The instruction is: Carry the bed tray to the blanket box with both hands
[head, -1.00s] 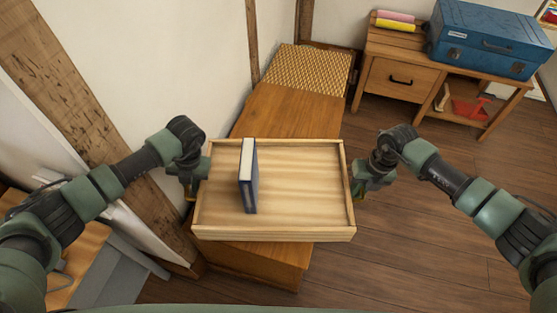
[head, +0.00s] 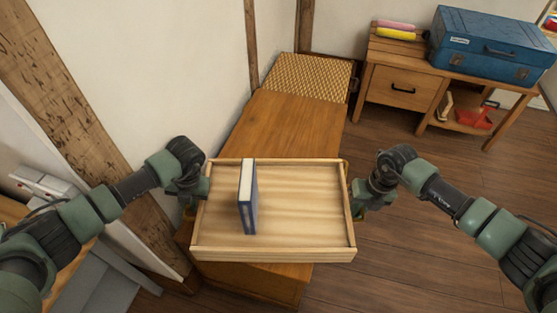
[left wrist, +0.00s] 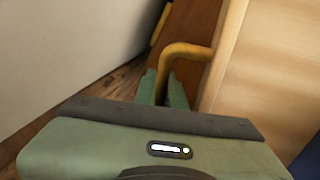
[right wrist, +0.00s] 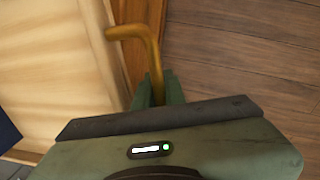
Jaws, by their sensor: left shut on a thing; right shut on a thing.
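The wooden bed tray (head: 300,205) is held up in the middle of the head view, with a blue book (head: 247,197) standing upright on its left part. My left gripper (head: 190,208) is at the tray's left side, shut on its yellow handle, which shows in the left wrist view (left wrist: 185,50). My right gripper (head: 358,208) is at the right side, shut on the other handle, seen in the right wrist view (right wrist: 140,32). The long wooden box (head: 295,120), which appears to be the blanket box, stands below and beyond the tray. The tray hides part of its near end.
A wooden desk (head: 405,84) at the back right bears a blue case (head: 490,45) and pink and yellow rolls. Bare floor (head: 430,165) lies right of the box.

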